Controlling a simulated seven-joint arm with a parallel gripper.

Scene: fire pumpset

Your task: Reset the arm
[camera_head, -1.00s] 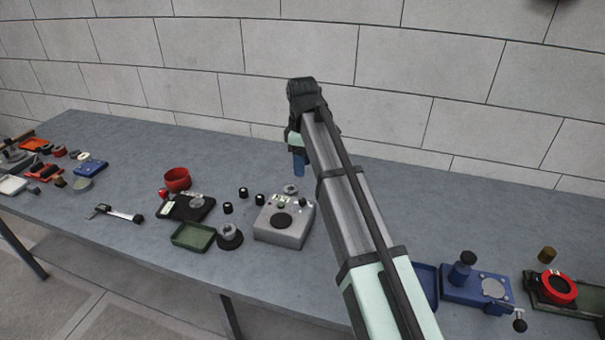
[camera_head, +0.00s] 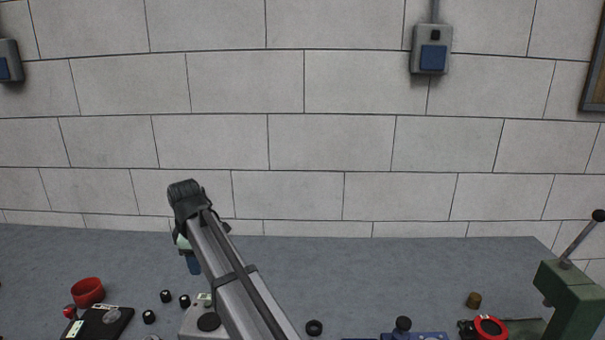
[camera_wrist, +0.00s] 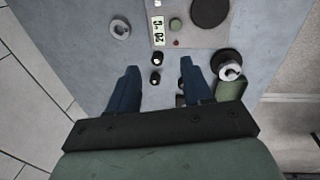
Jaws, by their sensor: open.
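My arm reaches out over the table in the head view, with its wrist over the far part of the table. My gripper (camera_wrist: 160,80) is open, its two blue fingers apart and pointing down toward the table in the wrist view. A blue finger (camera_head: 194,264) shows below the wrist in the head view. Small black knobs (camera_wrist: 156,60) lie below and between the fingertips. I see nothing held in the gripper.
The grey table (camera_head: 390,270) holds a grey device (camera_head: 192,322), a red bowl (camera_head: 88,290), a black scale (camera_head: 100,322), a blue fixture (camera_head: 415,336) and a red ring (camera_head: 489,327). A green lever press (camera_head: 575,300) stands at the right. The table's back middle is clear.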

